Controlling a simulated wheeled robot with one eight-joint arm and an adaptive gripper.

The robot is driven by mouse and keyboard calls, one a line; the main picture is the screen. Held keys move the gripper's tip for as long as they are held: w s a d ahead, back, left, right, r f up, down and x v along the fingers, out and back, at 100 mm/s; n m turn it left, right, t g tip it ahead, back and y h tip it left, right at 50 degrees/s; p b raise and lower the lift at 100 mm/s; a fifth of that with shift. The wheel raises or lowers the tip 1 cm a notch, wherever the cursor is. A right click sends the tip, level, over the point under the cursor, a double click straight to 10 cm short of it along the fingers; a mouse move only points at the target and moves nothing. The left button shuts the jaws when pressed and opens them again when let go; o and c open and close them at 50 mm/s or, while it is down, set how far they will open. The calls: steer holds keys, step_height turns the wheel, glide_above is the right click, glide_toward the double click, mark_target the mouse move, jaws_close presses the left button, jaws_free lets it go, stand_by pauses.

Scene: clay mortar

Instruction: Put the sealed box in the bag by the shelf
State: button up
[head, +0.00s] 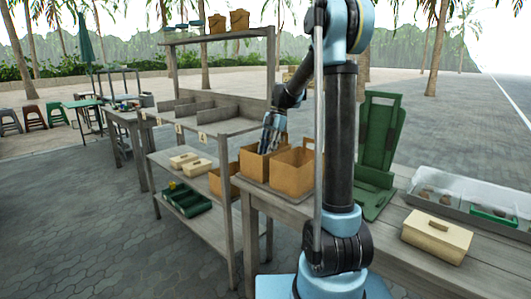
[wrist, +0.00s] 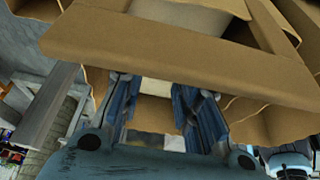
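The cream lidded box with a raised handle (head: 437,237) sits on the right table. Two brown open bags, one on the left (head: 252,163) and one on the right (head: 292,172), stand on the table beside the shelf. My gripper (head: 270,142) points down at the left bag. In the wrist view its two blue fingers (wrist: 155,90) are apart and run under a brown bag strip (wrist: 180,52), which hides the tips. A pale surface (wrist: 156,87) shows between the fingers. I cannot tell whether it is a box or whether it is gripped.
The wooden shelf (head: 222,127) has two more pale boxes (head: 190,163) and a green tray (head: 184,200) low down. A brown bag (head: 222,181) stands beside it. A green case (head: 378,150) and clear tray (head: 465,195) are on the right table.

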steer(key=v, duration=1.1)
steer(key=shift+r, duration=0.3)
